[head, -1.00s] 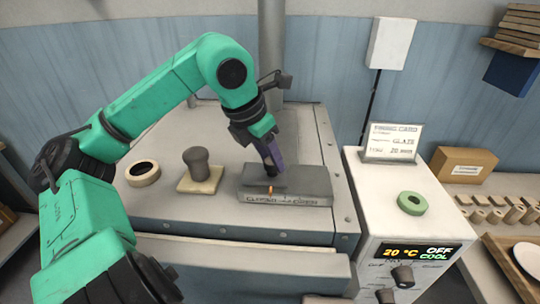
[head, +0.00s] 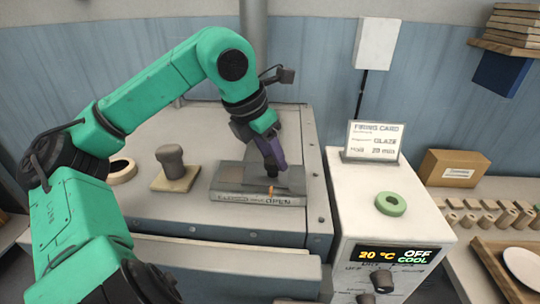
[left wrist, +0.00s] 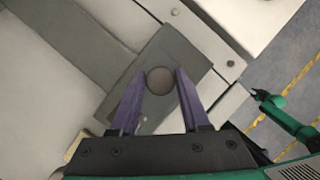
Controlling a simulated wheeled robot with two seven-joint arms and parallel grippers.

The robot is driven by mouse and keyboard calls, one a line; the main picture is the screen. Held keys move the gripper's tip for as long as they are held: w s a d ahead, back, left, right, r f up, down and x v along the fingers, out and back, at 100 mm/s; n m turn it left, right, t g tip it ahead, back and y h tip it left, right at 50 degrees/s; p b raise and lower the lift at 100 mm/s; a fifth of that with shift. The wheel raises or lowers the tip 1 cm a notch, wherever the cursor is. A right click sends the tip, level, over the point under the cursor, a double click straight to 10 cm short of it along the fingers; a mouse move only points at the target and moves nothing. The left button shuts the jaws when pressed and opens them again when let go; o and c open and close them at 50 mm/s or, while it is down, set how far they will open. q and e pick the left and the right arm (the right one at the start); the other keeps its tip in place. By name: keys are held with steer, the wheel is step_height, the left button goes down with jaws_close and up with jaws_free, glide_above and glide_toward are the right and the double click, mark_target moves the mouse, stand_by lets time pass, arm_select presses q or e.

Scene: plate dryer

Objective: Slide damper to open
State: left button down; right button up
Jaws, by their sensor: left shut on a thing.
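The damper (head: 225,196) is a grey block on top of the dryer, with "CLOSED" at its left and "OPEN" at its right on the front face. A darker sliding plate (head: 236,176) with a small orange pointer (head: 270,189) lies on it. The pointer stands just left of the word "OPEN". My left gripper (head: 276,170) is down at the plate's right part and hides its knob in the head view. In the left wrist view, the round knob (left wrist: 160,80) sits between the purple fingertips, and the gripper is shut on it. My right gripper is not in view.
A dark knob on a pale base (head: 175,178) and a beige ring (head: 122,171) stand left of the damper.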

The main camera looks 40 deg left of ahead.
arm_select(q)
steer(key=c, duration=0.6)
jaws_free()
steer(key=shift+d, duration=0.15)
steer(key=shift+o, duration=1.2)
steer(key=shift+w+d, duration=0.1)
steer(key=shift+d, duration=0.2)
steer(key=shift+a+r, duration=0.2)
steer(key=shift+a, duration=0.15)
steer(key=d+b+v, duration=0.1)
steer(key=v, duration=1.3)
steer(key=shift+a+r, duration=0.1)
steer(key=shift+r, duration=0.1)
